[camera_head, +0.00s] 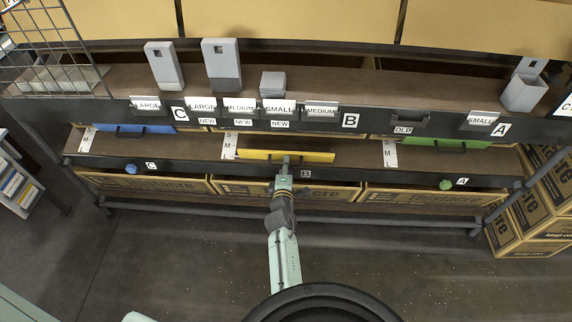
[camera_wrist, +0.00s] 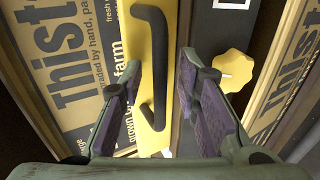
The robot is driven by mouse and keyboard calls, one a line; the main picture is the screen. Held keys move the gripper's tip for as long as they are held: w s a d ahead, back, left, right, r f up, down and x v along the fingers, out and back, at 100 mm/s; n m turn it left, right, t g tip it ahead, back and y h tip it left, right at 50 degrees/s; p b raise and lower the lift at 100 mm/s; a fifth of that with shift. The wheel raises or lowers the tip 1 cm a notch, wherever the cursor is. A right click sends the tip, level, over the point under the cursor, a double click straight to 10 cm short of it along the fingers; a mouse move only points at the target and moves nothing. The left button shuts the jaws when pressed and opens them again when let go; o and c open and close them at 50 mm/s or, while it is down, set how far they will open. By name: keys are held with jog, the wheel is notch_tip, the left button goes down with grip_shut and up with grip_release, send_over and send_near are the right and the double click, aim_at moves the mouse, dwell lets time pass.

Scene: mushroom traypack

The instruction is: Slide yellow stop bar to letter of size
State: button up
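The yellow stop bar (camera_head: 258,155) lies lengthwise on the middle lower shelf, above sign B, with its left end beside the white S/M/L size strip (camera_head: 229,146). In the wrist view the yellow bar (camera_wrist: 132,55) carries a black hooked handle (camera_wrist: 157,60). My gripper (camera_head: 286,160) is at the bar's middle. In the wrist view my gripper (camera_wrist: 160,72) is open, with one finger on each side of the handle; contact is not clear. A yellow knob (camera_wrist: 233,70) is right of the right finger.
A blue bar (camera_head: 146,129) and a green bar (camera_head: 440,143) are in the side bays, with a blue knob (camera_head: 131,169) and a green knob (camera_head: 446,184) below. Size cards such as MEDIUM (camera_head: 321,110) stand on the shelf above. Cardboard boxes (camera_head: 335,191) sit underneath.

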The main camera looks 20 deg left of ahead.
jog(key=shift+c, duration=0.6)
grip_shut()
